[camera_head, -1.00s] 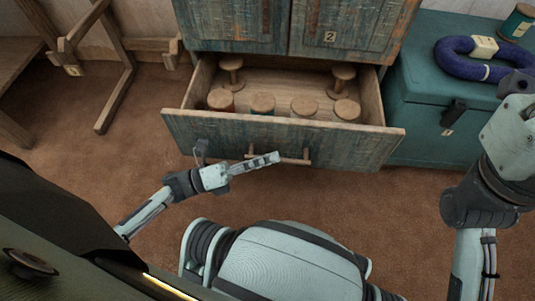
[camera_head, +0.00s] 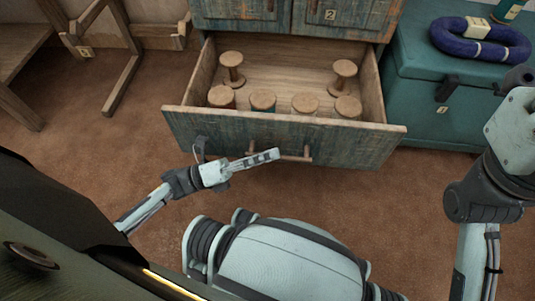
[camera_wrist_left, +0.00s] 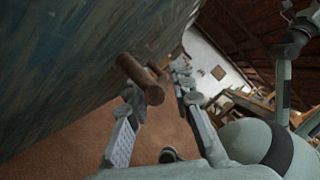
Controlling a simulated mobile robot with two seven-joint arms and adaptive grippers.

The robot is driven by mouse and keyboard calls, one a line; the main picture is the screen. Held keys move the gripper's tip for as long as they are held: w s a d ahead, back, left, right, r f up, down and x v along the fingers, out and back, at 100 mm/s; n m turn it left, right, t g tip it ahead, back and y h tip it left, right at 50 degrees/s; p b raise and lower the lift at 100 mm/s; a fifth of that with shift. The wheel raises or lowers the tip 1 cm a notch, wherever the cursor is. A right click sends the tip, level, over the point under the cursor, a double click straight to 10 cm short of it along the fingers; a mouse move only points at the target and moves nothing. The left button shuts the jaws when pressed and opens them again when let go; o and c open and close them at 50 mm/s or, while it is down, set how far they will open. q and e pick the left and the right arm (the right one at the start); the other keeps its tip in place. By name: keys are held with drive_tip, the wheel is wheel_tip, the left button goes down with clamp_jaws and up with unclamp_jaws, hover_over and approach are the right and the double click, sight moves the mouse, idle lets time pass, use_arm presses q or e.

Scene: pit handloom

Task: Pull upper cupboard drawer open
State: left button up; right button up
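The wooden cupboard (camera_head: 345,16) stands at the top of the head view, with worn blue-green fronts. Its wide drawer (camera_head: 350,143) is pulled well out, showing spools inside. A wooden bar handle (camera_head: 296,155) is on the drawer front; it also shows in the left wrist view (camera_wrist_left: 140,75). My left gripper (camera_head: 272,155) is at the handle, and its fingers (camera_wrist_left: 160,88) are apart. The handle's end lies between them, close to the left finger, with a gap to the right finger. Firm contact cannot be told. My right arm is at the right; its gripper is out of view.
Several wooden spools (camera_head: 305,103) stand in the drawer. A teal chest (camera_head: 420,110) with a blue coil (camera_head: 480,45) on it stands close to the right of the drawer. A wooden frame (camera_head: 122,85) stands at the left. Brown floor in front is clear.

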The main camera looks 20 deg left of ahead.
use_arm(q)
drive_tip(key=shift+o, duration=0.6)
drive_tip(key=shift+d, duration=0.1)
drive_tip(key=v, duration=1.2)
